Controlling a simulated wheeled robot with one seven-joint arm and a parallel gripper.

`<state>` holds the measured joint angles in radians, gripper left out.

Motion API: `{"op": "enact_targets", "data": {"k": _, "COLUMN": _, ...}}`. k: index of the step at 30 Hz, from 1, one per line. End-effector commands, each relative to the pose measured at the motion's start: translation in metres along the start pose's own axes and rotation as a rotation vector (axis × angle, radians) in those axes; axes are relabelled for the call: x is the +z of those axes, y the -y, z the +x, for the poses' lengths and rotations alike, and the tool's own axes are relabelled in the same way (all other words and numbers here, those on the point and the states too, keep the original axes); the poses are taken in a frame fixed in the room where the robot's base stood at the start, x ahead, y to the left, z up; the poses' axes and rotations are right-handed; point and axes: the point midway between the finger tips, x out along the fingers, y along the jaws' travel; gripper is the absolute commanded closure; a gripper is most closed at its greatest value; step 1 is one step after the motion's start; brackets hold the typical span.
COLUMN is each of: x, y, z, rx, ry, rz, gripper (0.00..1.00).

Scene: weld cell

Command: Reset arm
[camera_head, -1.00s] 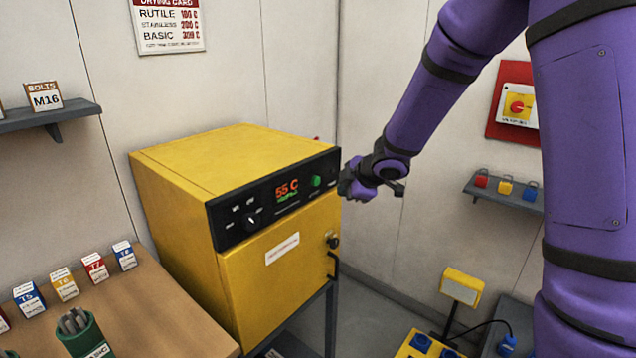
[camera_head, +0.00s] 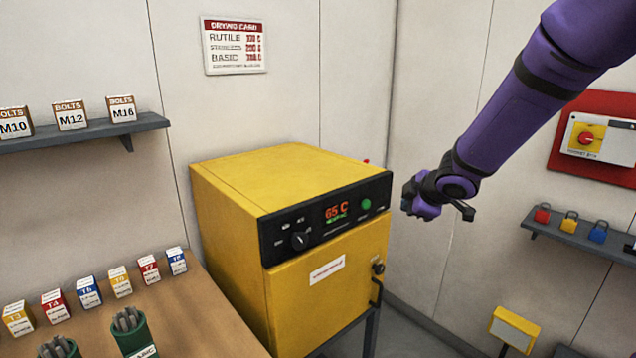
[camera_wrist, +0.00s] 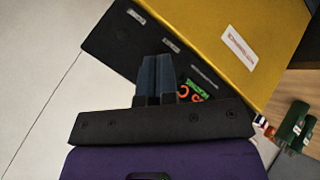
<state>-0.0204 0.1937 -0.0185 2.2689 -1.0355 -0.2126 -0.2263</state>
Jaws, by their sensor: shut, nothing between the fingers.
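My purple arm reaches in from the upper right in the head view. My gripper (camera_head: 412,196) is beside the right end of the yellow oven's (camera_head: 262,182) black control panel, with nothing held. In the wrist view my gripper's fingers (camera_wrist: 156,75) are together in front of the panel and partly hide its display. The panel carries a dial (camera_head: 300,240), a red and green display (camera_head: 336,212) reading 65 C, and a green button (camera_head: 366,204). The oven door is shut, with a handle at its right edge. Whether the fingers touch the panel cannot be told.
A wooden bench (camera_head: 200,318) at lower left holds small labelled boxes and green rod holders (camera_head: 134,330). A shelf (camera_head: 80,132) carries bolt boxes. At right are a red switch panel (camera_head: 568,138) and a padlock shelf (camera_head: 560,236).

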Motion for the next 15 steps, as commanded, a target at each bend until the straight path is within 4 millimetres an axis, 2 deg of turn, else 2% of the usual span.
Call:
{"op": "enact_targets", "data": {"k": 1, "x": 0.002, "y": -0.008, "z": -0.02, "rx": 0.031, "ry": 0.033, "rz": 0.045, "gripper": 1.0}}
{"op": "enact_targets", "data": {"k": 7, "x": 0.015, "y": -0.018, "z": -0.091, "rx": 0.114, "ry": 0.172, "rz": 0.268, "gripper": 1.0}}
{"op": "enact_targets", "data": {"k": 11, "x": 0.023, "y": -0.013, "z": -0.137, "rx": 0.147, "ry": 0.243, "rz": 0.421, "gripper": 1.0}}
{"op": "enact_targets", "data": {"k": 15, "x": 0.03, "y": 0.003, "z": -0.184, "rx": 0.162, "ry": 0.303, "rz": 0.59, "gripper": 1.0}}
